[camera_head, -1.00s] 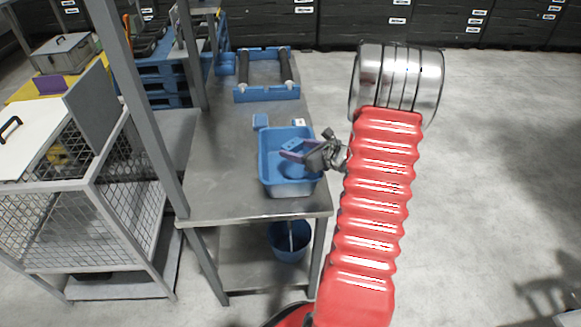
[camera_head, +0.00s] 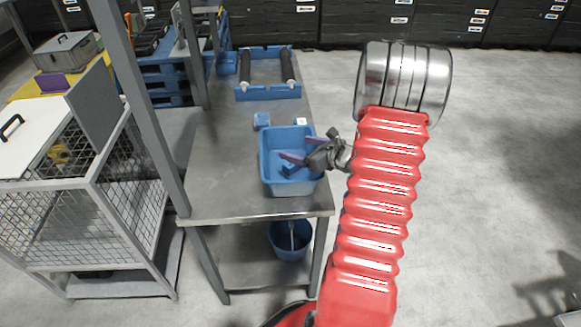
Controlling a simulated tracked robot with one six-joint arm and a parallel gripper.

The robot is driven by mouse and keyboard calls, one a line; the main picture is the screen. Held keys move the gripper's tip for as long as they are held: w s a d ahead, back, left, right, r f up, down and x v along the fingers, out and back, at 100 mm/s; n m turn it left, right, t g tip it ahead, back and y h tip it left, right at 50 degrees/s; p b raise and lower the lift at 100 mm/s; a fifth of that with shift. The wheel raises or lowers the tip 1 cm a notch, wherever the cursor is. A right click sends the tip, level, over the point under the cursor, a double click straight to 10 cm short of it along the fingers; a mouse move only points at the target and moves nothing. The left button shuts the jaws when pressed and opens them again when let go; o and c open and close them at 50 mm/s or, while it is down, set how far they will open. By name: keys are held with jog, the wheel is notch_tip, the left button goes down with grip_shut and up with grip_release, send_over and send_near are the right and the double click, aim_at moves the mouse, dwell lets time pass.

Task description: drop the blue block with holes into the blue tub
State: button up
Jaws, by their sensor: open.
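The blue tub (camera_head: 268,180) stands on the grey metal table, left of my arm. The blue block with holes (camera_head: 290,170) shows low inside the tub, below my gripper; its holes are too small to make out now. My gripper (camera_head: 308,147) is over the right part of the tub, with its purple-tipped fingers spread and nothing between them. My gripper's finger hides part of the tub's inside.
A small blue piece (camera_head: 261,120) and a blue-and-white piece (camera_head: 300,121) are just behind the tub. A blue frame with black rollers (camera_head: 267,94) sits farther back on the table (camera_head: 215,190). A grey post (camera_head: 150,120) rises at left. A bucket (camera_head: 290,241) is beneath.

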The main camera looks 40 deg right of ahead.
jog(key=a+v, duration=0.1)
jog(key=v, duration=1.1)
jog(key=shift+s+d, duration=0.45)
jog(key=s+a+n+g+y, duration=0.2)
jog(key=s+a+n+g, duration=0.25)
jog(key=a+n, duration=0.5)
jog(key=s+a+n+g+y, duration=0.1)
jog(key=s+a+n+g, duration=0.3)
jog(key=a+n, duration=0.55)
jog(key=s+a+r+n+h, duration=0.1)
jog(key=a+r+n+h, duration=0.3)
jog(key=a+r+n, duration=0.9)
jog(key=a+n, duration=0.3)
jog(key=a, duration=0.2)
jog(key=shift+s+r+t, duration=0.25)
jog(key=shift+r+t, duration=0.1)
jog(key=shift+r, duration=0.05)
